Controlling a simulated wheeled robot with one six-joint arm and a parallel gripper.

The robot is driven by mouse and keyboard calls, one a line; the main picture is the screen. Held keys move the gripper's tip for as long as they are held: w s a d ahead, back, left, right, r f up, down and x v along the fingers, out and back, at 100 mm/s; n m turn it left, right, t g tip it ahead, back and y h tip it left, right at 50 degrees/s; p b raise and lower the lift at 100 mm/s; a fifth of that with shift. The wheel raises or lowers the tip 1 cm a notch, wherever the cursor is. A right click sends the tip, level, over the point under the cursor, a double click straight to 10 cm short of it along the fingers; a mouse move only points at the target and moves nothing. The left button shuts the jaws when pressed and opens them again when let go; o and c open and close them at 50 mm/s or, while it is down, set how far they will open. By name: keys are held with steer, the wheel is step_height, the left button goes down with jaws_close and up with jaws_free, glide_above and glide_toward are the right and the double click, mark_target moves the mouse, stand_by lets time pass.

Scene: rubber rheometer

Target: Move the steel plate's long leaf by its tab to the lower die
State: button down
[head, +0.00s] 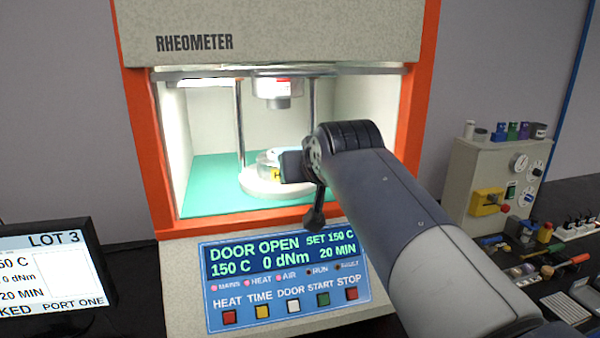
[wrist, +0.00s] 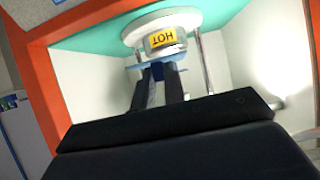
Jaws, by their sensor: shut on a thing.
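The lower die (head: 262,186) is a pale round block on a wider disc inside the open rheometer chamber. In the wrist view the lower die (wrist: 162,27) shows a yellow HOT label, upside down. A thin bluish sheet (wrist: 134,67), which looks like the long leaf, lies across the near side of the die. My gripper (wrist: 160,72) is shut on it, with two dark fingers at its edge. In the head view my gripper (head: 284,166) is beside the die, and the leaf is mostly hidden there. I cannot tell whether the leaf touches the die. The steel plate is not clearly seen.
The upper die (head: 277,90) hangs above, between two steel columns (head: 240,125). The orange door frame (head: 150,160) surrounds the opening, and the panel reads DOOR OPEN. A monitor (head: 45,265) stands at left. A cream box (head: 490,185) and small tools are at right.

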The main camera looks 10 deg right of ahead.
mark_target(288, 148)
steer(key=shift+w+r+p, duration=0.1)
steer(key=shift+w+p, duration=2.55)
steer(key=shift+w, duration=4.45)
steer(key=shift+f+b, duration=0.9)
steer(key=shift+f, duration=0.1)
steer(key=c, duration=1.4)
jaws_free()
steer(key=shift+s, duration=0.1)
steer(key=shift+s+r+b, duration=0.15)
steer(key=shift+s+b, duration=0.5)
steer(key=shift+s, duration=1.35)
steer(key=shift+s+r+b, duration=0.15)
steer(key=shift+s+b, duration=0.55)
steer(key=shift+s, duration=1.3)
steer(key=shift+s+r+b, duration=0.15)
steer(key=shift+s+b, duration=0.5)
steer(key=shift+s, duration=1.35)
steer(key=shift+w, duration=0.1)
